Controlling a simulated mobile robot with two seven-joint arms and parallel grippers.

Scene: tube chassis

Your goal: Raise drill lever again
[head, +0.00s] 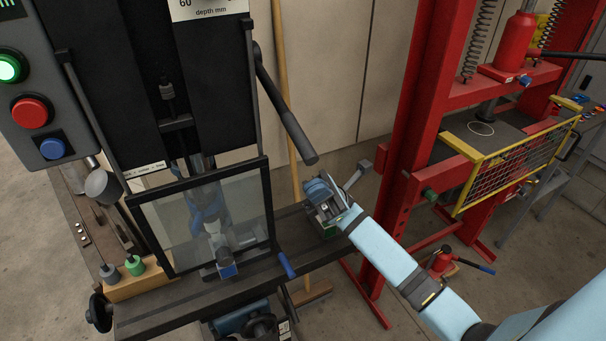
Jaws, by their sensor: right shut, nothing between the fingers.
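The drill press stands at the left. Its black drill lever (290,118) slopes down to the right from the machine's side and ends in a thick grip. My right gripper (324,201) is at the end of the light blue arm from the lower right. It is shut and empty, below the lever's grip and apart from it, over the right end of the bench. My left gripper is not in view. A clear guard (250,205) in a black frame covers the drilling area, where blue and grey parts show dimly.
A control box with a green light (8,68), red button (32,112) and blue button (52,148) is at upper left. A red press (400,150) with a yellow mesh guard (515,165) stands right. A broom handle (284,75) rises behind the lever.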

